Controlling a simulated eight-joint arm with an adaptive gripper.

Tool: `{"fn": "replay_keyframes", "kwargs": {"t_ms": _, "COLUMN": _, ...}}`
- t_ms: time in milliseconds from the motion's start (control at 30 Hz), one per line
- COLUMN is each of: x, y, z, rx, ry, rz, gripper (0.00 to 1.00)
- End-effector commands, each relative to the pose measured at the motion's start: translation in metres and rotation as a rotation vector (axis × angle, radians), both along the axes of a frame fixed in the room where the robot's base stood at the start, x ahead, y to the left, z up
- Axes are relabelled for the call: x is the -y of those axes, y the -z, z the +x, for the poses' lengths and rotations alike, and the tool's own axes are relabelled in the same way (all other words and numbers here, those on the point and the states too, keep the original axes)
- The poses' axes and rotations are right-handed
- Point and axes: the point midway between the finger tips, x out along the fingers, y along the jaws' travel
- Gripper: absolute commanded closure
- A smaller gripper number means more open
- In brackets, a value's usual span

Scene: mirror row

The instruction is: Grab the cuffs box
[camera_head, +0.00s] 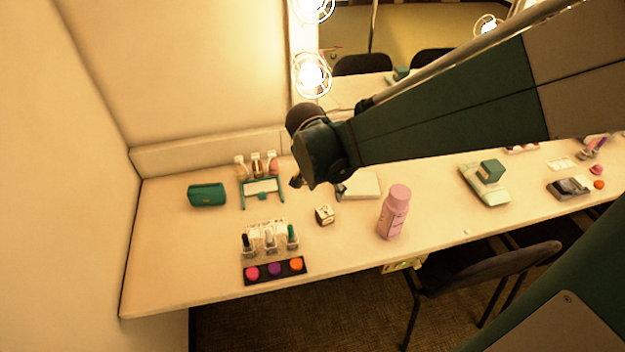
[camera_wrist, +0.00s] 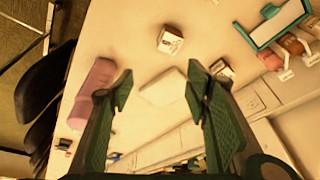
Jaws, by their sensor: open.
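A small white cube-shaped box (camera_head: 325,214) with dark markings stands on the counter, left of the pink bottle. It also shows in the wrist view as a box (camera_wrist: 171,40) beyond my fingertips, near the top middle. Its print is too small to read, so I cannot confirm it is the cuffs box. A second small white box (camera_wrist: 222,70) with dark edges is beside my right-hand finger in the wrist view. My gripper (camera_wrist: 160,90) is open and empty above the counter. Between its fingers a flat white pad (camera_wrist: 163,86) shows below, also seen in the head view (camera_head: 360,186).
A pink bottle (camera_head: 394,212) stands right of the box. Nail polish bottles (camera_head: 269,240) and a colour palette (camera_head: 274,270) are front left. A green pouch (camera_head: 207,194), green-framed stand (camera_head: 262,190) and small bottles (camera_head: 257,163) are behind. A chair (camera_head: 480,265) stands in front.

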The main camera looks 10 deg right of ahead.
Motion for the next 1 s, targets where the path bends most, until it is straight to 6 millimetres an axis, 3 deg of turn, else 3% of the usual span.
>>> {"fn": "replay_keyframes", "kwargs": {"t_ms": 600, "x": -0.016, "y": 0.09, "z": 0.034, "rx": -0.005, "ry": 0.327, "rz": -0.058, "gripper": 0.52}}
{"fn": "replay_keyframes", "kwargs": {"t_ms": 1000, "x": -0.019, "y": 0.106, "z": 0.037, "rx": 0.001, "ry": 0.391, "rz": -0.073, "gripper": 0.52}}
